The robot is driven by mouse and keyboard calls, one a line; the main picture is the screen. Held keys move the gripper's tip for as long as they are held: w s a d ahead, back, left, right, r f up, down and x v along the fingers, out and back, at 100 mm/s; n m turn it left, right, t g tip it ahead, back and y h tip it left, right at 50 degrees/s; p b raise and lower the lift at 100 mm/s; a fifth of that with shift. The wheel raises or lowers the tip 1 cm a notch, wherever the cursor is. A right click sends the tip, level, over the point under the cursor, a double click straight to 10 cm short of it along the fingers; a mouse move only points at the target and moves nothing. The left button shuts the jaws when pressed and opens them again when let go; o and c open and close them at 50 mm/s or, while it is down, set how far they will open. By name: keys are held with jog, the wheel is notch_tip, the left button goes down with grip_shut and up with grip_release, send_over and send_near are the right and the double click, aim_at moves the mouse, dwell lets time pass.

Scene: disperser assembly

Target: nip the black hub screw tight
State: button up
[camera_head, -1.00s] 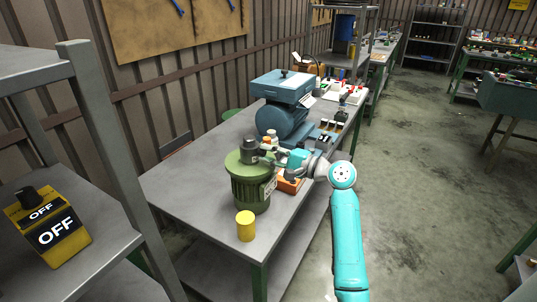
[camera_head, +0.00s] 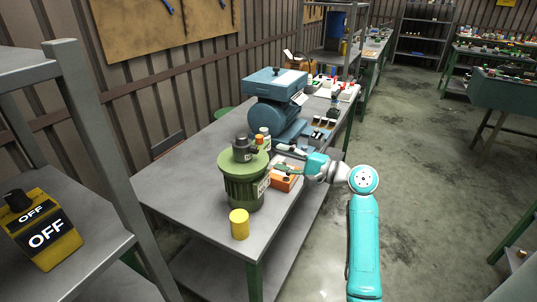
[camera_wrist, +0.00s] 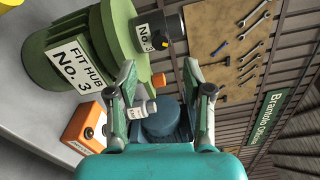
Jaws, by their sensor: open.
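The green disperser motor (camera_head: 244,187), labelled "FIT HUB No. 3" in the wrist view (camera_wrist: 84,55), stands upright on the bench. A dark grey hub (camera_head: 244,148) sits on its top. In the wrist view the hub (camera_wrist: 172,27) carries a "No. 3" label and a small black screw (camera_wrist: 160,40) on its side. How tight the screw is cannot be seen. My gripper (camera_head: 277,160) is open and empty, to the right of the hub and apart from it. In the wrist view its fingers (camera_wrist: 158,72) are spread, with the hub beyond their tips.
An orange box (camera_head: 284,179) lies beside the motor under my gripper. A yellow cylinder (camera_head: 239,224) stands at the near bench corner. Small bottles (camera_head: 264,138) and a blue machine (camera_head: 272,110) stand behind. The bench's left part (camera_head: 183,180) is clear.

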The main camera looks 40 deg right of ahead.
jog(key=v, duration=0.4)
jog(key=shift+s+d, duration=0.1)
jog(key=shift+s, duration=0.2)
dwell(0.4)
